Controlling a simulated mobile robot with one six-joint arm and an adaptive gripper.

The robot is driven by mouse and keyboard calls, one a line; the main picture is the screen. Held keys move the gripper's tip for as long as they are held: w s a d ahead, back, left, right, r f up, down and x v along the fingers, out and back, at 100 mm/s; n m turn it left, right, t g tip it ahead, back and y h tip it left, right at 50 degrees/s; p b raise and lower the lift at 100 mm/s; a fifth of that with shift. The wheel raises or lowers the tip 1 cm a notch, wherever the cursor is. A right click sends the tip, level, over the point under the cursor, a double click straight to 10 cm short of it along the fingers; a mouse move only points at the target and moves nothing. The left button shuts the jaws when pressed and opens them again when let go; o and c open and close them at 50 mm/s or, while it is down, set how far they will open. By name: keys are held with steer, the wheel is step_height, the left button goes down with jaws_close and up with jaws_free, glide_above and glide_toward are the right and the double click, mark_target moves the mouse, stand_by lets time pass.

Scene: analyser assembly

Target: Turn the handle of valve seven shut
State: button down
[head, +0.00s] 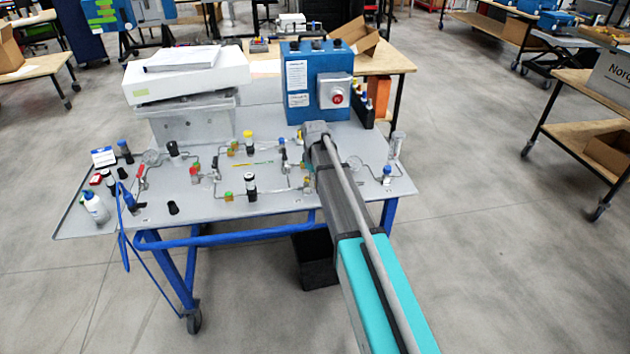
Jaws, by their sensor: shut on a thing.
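The analyser panel is a grey table top (205,208) with thin metal tubing and several small valves and fittings. Their handles are red, green, blue, yellow and black. I cannot read any number, so I cannot tell which is valve seven. My arm reaches from the lower right over the right half of the panel, and its end covers part of the tubing. My gripper is hidden behind the arm, so neither its fingers nor anything between them shows. A blue-handled fitting (283,150) stands just left of the arm's end, and another blue-handled one (387,173) stands to its right.
A blue box (305,75) with a red knob stands behind the arm's end. A grey-white unit (190,80) stands at the back left. A squeeze bottle (96,207) stands at the front left. A black bin (316,262) is under the table.

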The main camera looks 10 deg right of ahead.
steer(key=m, duration=0.1)
steer(key=a+m, duration=0.1)
steer(key=m, duration=0.1)
steer(key=shift+s, duration=0.3)
steer(key=shift+a+m, duration=0.35)
steer(key=shift+m, duration=0.65)
steer(key=shift+a+m, duration=0.35)
steer(key=shift+m, duration=0.65)
steer(key=c, duration=0.6)
jaws_free()
steer(key=shift+d+n, duration=0.15)
steer(key=shift+n, duration=0.15)
